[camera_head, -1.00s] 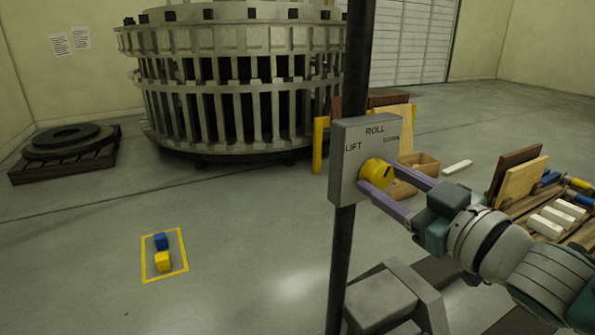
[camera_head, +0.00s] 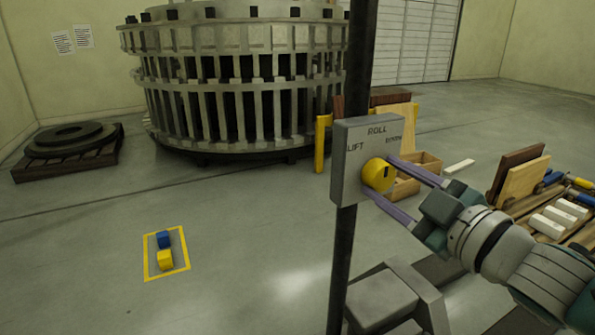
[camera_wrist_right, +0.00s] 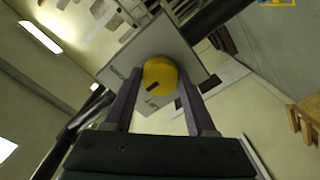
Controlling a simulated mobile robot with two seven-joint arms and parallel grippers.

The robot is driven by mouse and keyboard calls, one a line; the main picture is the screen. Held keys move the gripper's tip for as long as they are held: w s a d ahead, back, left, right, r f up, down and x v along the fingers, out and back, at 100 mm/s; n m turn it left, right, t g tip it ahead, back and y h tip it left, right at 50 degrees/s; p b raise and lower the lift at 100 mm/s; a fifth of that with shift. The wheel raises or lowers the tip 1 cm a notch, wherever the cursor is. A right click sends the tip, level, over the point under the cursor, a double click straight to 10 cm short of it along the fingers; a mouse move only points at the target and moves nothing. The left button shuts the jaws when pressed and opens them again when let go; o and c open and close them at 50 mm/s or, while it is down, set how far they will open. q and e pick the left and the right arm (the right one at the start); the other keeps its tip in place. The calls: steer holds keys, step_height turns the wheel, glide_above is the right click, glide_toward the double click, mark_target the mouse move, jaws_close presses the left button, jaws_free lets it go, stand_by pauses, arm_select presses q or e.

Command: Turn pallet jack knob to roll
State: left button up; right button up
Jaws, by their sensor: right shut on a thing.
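A grey control box (camera_head: 350,180) on a dark upright post carries a round yellow knob (camera_head: 376,178) with a dark mark. "ROLL" is printed above the knob and "LIFT" to its left; a third label at right is hard to read. My right gripper (camera_head: 380,175) is shut on the knob, one purple finger above right and one below. In the right wrist view the knob (camera_wrist_right: 160,74) sits between both fingertips. My left gripper is not in view.
A large slatted metal turret (camera_head: 245,100) stands behind. A pallet (camera_head: 35,170) bears dark discs at left. Blue and yellow blocks (camera_head: 164,260) lie in a yellow floor outline. Wooden boards (camera_head: 525,180) and white blocks (camera_head: 548,225) are at right. Open floor lies at left.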

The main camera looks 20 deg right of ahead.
steer(key=o, duration=1.4)
steer(key=s, duration=0.3)
steer(key=s+p, duration=0.1)
steer(key=s, duration=0.2)
steer(key=s+d, duration=0.1)
steer(key=s, duration=0.3)
steer(key=shift+p, duration=0.35)
steer(key=shift+a+r, duration=0.1)
